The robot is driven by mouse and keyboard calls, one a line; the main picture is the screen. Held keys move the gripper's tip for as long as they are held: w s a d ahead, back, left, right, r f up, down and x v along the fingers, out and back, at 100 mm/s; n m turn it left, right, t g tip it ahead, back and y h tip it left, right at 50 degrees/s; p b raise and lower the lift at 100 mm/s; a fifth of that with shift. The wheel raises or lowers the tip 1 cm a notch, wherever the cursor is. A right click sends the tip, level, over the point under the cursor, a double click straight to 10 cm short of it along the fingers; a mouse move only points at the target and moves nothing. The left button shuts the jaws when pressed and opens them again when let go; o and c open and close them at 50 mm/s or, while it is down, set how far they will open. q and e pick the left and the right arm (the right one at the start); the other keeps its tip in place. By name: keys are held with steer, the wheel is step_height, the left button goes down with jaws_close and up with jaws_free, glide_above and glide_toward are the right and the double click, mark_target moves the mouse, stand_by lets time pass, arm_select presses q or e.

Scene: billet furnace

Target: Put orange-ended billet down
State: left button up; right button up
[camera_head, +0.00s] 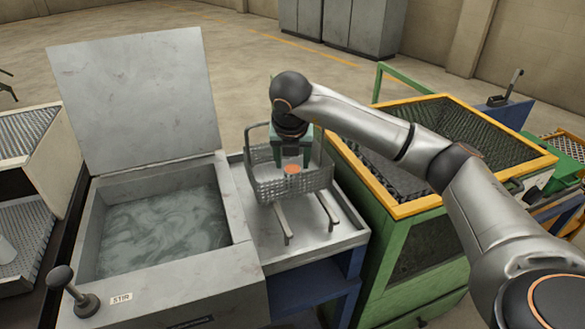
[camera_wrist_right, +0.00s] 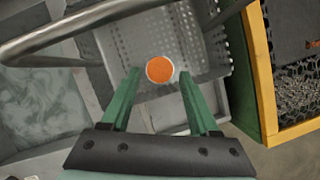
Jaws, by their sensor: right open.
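The orange-ended billet (camera_head: 291,169) stands upright in a perforated metal basket (camera_head: 272,188), its round orange end facing up. In the right wrist view the orange end of the billet (camera_wrist_right: 160,69) shows between and just past the green fingers. My right gripper (camera_head: 291,155) points down into the basket from above. Its fingers (camera_wrist_right: 158,95) are spread, with a gap on each side of the billet. The billet's lower part is hidden. My left gripper is not in view.
The basket stands on a grey side shelf (camera_head: 335,235) beside an open-lidded tank (camera_head: 165,235) of cloudy liquid. A stir knob (camera_head: 85,303) is at the tank's front left. A green cabinet with a yellow-rimmed mesh top (camera_head: 400,210) stands close to the right. The basket's handle (camera_wrist_right: 75,32) arches near my fingers.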

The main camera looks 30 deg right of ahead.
steer(key=v, duration=0.7)
steer(key=shift+r, duration=0.25)
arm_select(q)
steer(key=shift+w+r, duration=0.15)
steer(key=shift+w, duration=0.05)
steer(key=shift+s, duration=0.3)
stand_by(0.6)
